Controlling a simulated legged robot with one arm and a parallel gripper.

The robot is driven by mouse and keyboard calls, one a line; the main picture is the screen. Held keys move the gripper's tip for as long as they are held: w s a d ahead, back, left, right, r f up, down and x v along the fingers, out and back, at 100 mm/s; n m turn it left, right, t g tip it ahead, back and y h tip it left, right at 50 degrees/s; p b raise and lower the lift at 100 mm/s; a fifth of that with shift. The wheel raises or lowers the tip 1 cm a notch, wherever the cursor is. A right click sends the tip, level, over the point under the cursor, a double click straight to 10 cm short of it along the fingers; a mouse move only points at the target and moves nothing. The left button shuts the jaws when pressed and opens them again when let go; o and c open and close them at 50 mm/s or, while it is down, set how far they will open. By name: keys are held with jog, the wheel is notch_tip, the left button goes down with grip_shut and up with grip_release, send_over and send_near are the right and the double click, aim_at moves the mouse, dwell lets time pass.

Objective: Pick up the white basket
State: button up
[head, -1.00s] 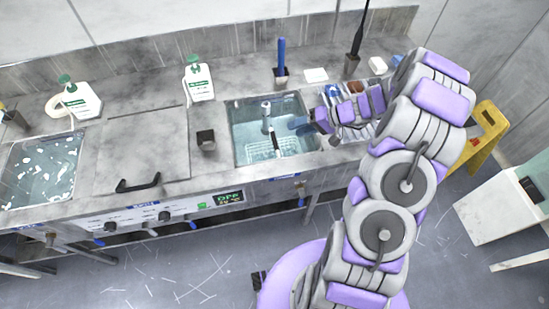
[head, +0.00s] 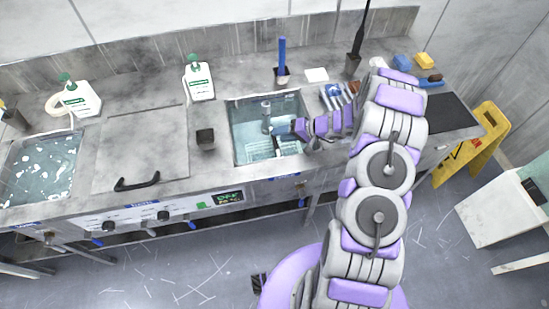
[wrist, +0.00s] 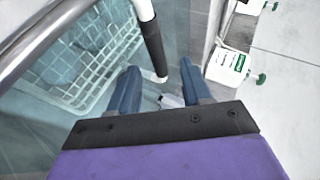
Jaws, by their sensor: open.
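The white basket (head: 262,154) is a wire basket sitting low in the water of the right-hand sink (head: 234,135). In the wrist view its wire rim and mesh (wrist: 57,101) fill the left side, under water. A white rod with a black grip (wrist: 153,48) rises over it. My gripper (head: 278,127) is over the sink, above the basket. In the wrist view my gripper (wrist: 158,68) is open, with its two blue fingers on either side of the black grip's lower end. I cannot tell whether either finger touches the grip. My gripper hides part of the basket in the head view.
A metal faucet (head: 266,115) stands in the sink and its pipe (wrist: 45,35) crosses the wrist view's upper left. Soap bottles (head: 198,80) are behind. A tray of tools (head: 333,97) lies to the right.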

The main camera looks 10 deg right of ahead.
jog(key=b+x, duration=0.1)
jog(key=x, duration=0.4)
jog(key=shift+f, duration=0.25)
jog(key=shift+w+a+f, duration=0.15)
jog(key=shift+a, duration=0.3)
jog(key=shift+d, duration=0.1)
jog(key=c, duration=0.7)
grip_shut()
jog(key=shift+f, duration=0.1)
